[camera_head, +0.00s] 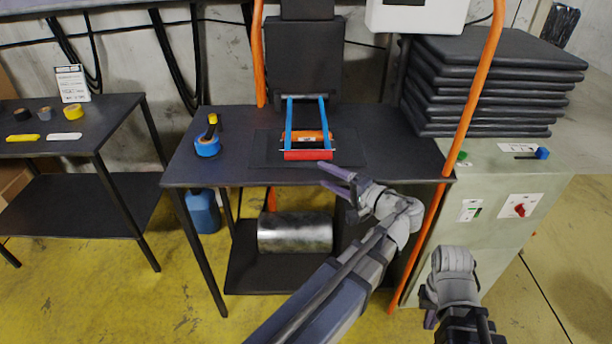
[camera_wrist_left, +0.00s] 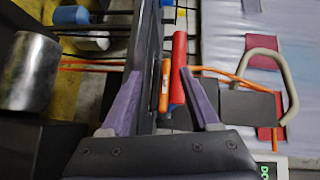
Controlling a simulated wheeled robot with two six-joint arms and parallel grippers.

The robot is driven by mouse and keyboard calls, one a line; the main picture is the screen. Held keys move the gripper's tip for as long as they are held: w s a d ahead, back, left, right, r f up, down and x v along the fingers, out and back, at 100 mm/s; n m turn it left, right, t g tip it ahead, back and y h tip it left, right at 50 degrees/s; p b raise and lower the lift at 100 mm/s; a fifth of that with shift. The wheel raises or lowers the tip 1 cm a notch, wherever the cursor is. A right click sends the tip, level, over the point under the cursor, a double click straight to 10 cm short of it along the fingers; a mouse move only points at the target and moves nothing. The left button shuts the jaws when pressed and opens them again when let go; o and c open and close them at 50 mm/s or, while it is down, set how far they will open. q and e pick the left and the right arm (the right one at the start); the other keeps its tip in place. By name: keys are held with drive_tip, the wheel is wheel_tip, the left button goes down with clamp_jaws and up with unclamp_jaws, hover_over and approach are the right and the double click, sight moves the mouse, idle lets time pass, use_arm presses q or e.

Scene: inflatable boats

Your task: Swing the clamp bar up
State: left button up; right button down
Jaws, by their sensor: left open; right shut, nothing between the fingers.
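The clamp bar is a red bar (camera_head: 308,155) on two blue arms (camera_head: 289,122), lowered at the front of a dark machine on the table. In the left wrist view the red bar (camera_wrist_left: 179,60) lies ahead, between the directions of the two fingers, nearer the right finger. An orange piece (camera_head: 295,137) lies just behind the bar. My left gripper (camera_head: 321,175) is open and empty, just right of and in front of the bar, apart from it. My right gripper (camera_head: 430,319) is shut and empty, low at the right, far from the clamp.
Stacked dark mats (camera_head: 490,80) and a grey-green cabinet (camera_head: 480,220) stand at right. An orange hose (camera_head: 450,170) runs down beside the table. A metal cylinder (camera_head: 295,233) lies on the lower shelf.

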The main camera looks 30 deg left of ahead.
sight(306, 154)
use_arm(q)
drive_tip(key=y+b, duration=0.1)
drive_tip(key=w+r+y+b, duration=0.1)
drive_tip(key=shift+a+r+t+y, duration=0.15)
drive_tip(key=shift+a+t+y, duration=0.15)
drive_tip(key=shift+a, duration=0.05)
drive_tip(key=shift+p+x, duration=0.35)
drive_tip(key=shift+x, duration=3.6)
use_arm(e)
drive_tip(key=shift+f, duration=1.3)
use_arm(q)
drive_tip(key=shift+c, duration=0.4)
clamp_jaws()
